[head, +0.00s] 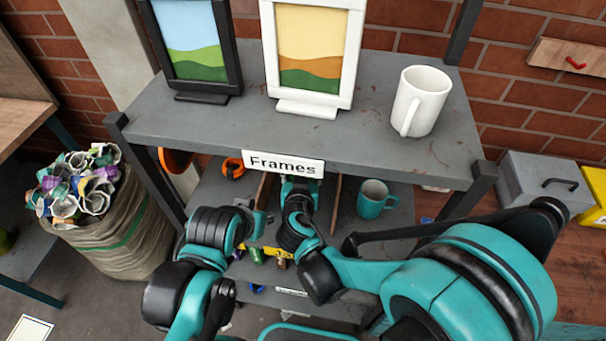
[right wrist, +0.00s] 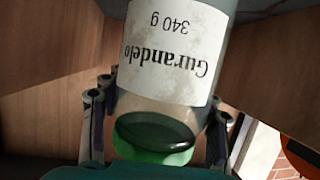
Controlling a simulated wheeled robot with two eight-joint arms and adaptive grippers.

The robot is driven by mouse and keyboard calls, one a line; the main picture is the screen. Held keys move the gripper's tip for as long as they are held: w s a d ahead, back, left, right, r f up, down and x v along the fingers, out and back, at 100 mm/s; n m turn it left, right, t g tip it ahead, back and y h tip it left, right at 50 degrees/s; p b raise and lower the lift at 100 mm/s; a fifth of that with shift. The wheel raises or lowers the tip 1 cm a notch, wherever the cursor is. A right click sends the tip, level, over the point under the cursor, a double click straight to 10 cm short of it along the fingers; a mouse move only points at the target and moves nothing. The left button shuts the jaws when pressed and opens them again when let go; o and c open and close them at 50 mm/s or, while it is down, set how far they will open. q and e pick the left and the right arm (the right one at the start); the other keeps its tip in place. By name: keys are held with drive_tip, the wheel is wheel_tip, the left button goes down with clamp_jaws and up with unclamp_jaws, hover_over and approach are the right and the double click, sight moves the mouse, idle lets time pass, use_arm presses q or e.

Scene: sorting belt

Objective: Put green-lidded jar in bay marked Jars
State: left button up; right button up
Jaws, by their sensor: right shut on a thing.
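The jar (right wrist: 172,100) fills the middle of the right wrist view. It has clear sides, a white label reading "Gurandelo 340 g", upside down in this picture, and a green lid (right wrist: 165,155). My right gripper (right wrist: 157,122) is shut on it, with fingers on both sides near the lid. In the head view my right gripper (head: 300,183) reaches under the top shelf between wooden dividers (head: 337,195); the jar is hidden there. My left gripper (head: 262,220) is beside the right forearm, its fingers too unclear to judge. No sign reading Jars is legible.
The top shelf (head: 200,130), marked Frames, holds two picture frames (head: 315,55) and a white mug (head: 420,100) above my arms. A teal mug (head: 374,198) stands right of the dividers. Wooden panels (right wrist: 50,50) flank the jar closely. A full waste sack (head: 110,240) stands left.

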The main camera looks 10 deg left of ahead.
drive_tip(key=shift+f, duration=0.5)
use_arm(q)
drive_tip(key=shift+f, duration=0.2)
use_arm(e)
drive_tip(key=shift+r, duration=0.1)
use_arm(q)
drive_tip(key=shift+f, duration=0.2)
use_arm(e)
drive_tip(key=shift+f, duration=0.2)
drive_tip(key=o, duration=1.5)
use_arm(q)
drive_tip(key=shift+r, duration=0.1)
use_arm(e)
drive_tip(key=shift+r, duration=0.1)
